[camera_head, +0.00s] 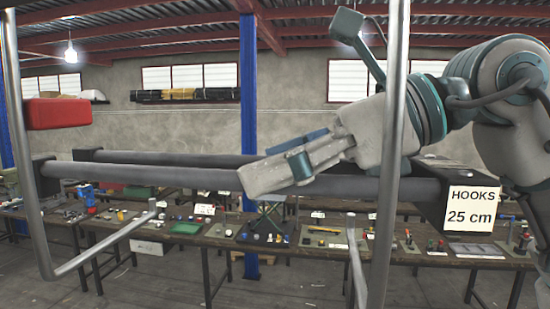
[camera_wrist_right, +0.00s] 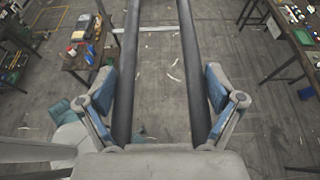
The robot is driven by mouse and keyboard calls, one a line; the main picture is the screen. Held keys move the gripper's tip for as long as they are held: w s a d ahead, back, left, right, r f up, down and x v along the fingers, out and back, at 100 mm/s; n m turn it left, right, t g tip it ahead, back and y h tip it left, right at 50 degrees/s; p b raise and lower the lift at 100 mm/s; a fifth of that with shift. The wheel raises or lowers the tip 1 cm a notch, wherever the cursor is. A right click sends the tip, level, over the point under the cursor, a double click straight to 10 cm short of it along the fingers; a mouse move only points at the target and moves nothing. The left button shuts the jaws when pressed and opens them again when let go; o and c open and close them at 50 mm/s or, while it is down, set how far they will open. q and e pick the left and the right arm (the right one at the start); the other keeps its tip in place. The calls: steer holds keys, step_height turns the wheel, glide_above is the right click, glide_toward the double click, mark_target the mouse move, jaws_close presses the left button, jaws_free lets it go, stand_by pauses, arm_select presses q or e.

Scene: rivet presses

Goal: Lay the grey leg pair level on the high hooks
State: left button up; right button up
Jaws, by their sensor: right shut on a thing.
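The grey leg pair is two long dark tubes (camera_head: 180,172) with black end blocks, nearly level across the head view. My right gripper (camera_head: 275,172) is shut on it near mid-length. In the right wrist view the gripper's blue-padded fingers (camera_wrist_right: 160,88) sit on the outer sides of the two tubes (camera_wrist_right: 189,60). The left hook (camera_head: 110,243) and the right hook (camera_head: 357,262) are bent metal rods. In the head view the tubes appear above both hook arms, with a gap. The right rod crosses in front of the tubes. My left gripper is out of view.
A sign (camera_head: 470,207) reading "HOOKS 25 cm" is at the right, by the tubes' end block. A red block (camera_head: 58,113) is by the left rod. Workbenches (camera_head: 330,240) with small parts stand behind and below. A blue post (camera_head: 248,90) rises behind the tubes.

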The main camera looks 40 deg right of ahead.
step_height(320, 180, down, 6)
steer(key=s+a+b, duration=0.1)
steer(key=b, duration=0.3)
steer(key=shift+s, duration=0.25)
stand_by(0.3)
steer(key=o, duration=1.3)
steer(key=shift+o, duration=0.2)
steer(key=shift+f, duration=0.1)
